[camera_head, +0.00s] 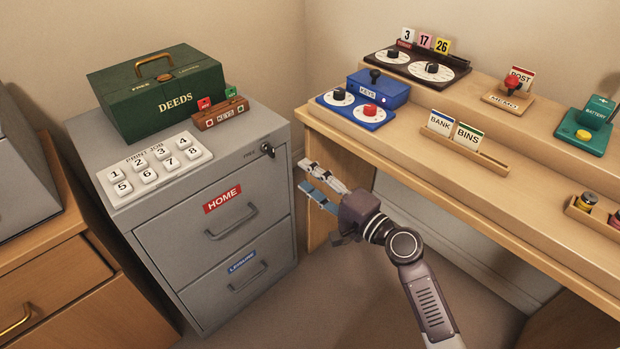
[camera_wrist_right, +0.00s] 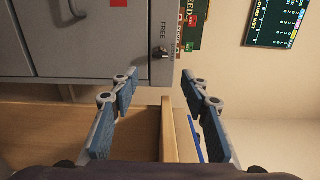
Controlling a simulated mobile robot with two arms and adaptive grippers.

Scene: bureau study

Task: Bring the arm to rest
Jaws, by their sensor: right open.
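My right gripper (camera_head: 318,186) is open and empty. In the head view it hangs in the air between the grey filing cabinet (camera_head: 160,228) and the left end of the wooden desk (camera_head: 420,165). Its two fingers point left toward the cabinet, below the cabinet's key lock (camera_head: 267,149). In the right wrist view, the fingers of the gripper (camera_wrist_right: 158,110) stand wide apart with nothing between them. Past them are the cabinet front (camera_wrist_right: 105,40), its lock (camera_wrist_right: 160,53) and the desk's edge (camera_wrist_right: 170,135). My left gripper is in neither view.
A green DEEDS box (camera_head: 160,92), a numbered button panel (camera_head: 158,165) and a KEYS rack (camera_head: 220,112) stand on the cabinet. Blue (camera_head: 360,103) and black (camera_head: 417,64) dial panels and a BANK and BINS card holder (camera_head: 465,143) are on the desk. Brown drawers (camera_head: 75,290) stand left.

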